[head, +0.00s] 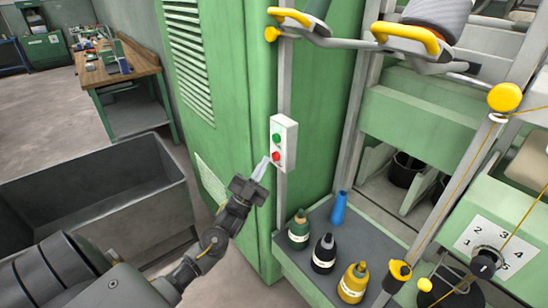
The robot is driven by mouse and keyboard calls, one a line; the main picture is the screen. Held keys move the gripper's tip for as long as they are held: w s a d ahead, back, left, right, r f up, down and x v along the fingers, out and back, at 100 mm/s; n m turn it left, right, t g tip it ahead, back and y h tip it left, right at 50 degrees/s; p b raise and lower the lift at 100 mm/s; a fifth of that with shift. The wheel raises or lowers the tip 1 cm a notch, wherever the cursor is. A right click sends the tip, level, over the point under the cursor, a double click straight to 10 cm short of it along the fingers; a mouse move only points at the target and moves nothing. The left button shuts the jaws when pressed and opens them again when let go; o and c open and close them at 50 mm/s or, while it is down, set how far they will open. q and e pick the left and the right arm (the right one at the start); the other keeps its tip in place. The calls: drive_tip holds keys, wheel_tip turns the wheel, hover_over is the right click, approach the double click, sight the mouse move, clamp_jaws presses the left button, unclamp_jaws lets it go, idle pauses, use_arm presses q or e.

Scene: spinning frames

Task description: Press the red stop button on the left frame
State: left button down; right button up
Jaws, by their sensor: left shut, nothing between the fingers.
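The red stop button (276,156) sits low on a small white control box (290,146) on the corner post of the green frame. A green button (277,139) is above it on the same box. My left gripper (262,167) comes in from the lower left, with its fingers shut and empty. Its fingertips are just left of and slightly below the red button in the picture. I cannot tell whether they touch it. My right gripper is not in view.
A grey bin (110,190) stands at left, with a wooden workbench (125,68) behind. Yellow-handled levers (405,36) hang at upper right.

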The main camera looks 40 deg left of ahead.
use_arm(q)
drive_tip(key=shift+w, duration=0.1)
idle(0.5)
drive_tip(key=shift+w+d, duration=0.15)
drive_tip(key=shift+w, duration=0.15)
drive_tip(key=shift+w+d+b, duration=0.1)
drive_tip(key=shift+w+b, duration=0.35)
idle(0.6)
drive_tip(key=shift+s, duration=0.1)
idle(0.4)
drive_tip(key=shift+s+a+p, duration=0.25)
drive_tip(key=shift+s+p, duration=0.05)
drive_tip(key=shift+s, duration=0.5)
drive_tip(key=shift+s+a+p, duration=0.2)
drive_tip(key=shift+s+a, duration=0.05)
drive_tip(key=shift+s, duration=0.55)
drive_tip(key=shift+s+a+p, duration=0.25)
drive_tip(key=shift+s, duration=0.55)
drive_tip(key=shift+s+a+p, duration=0.2)
drive_tip(key=shift+s+a, duration=0.05)
drive_tip(key=shift+s, duration=0.55)
drive_tip(key=shift+w, duration=0.1)
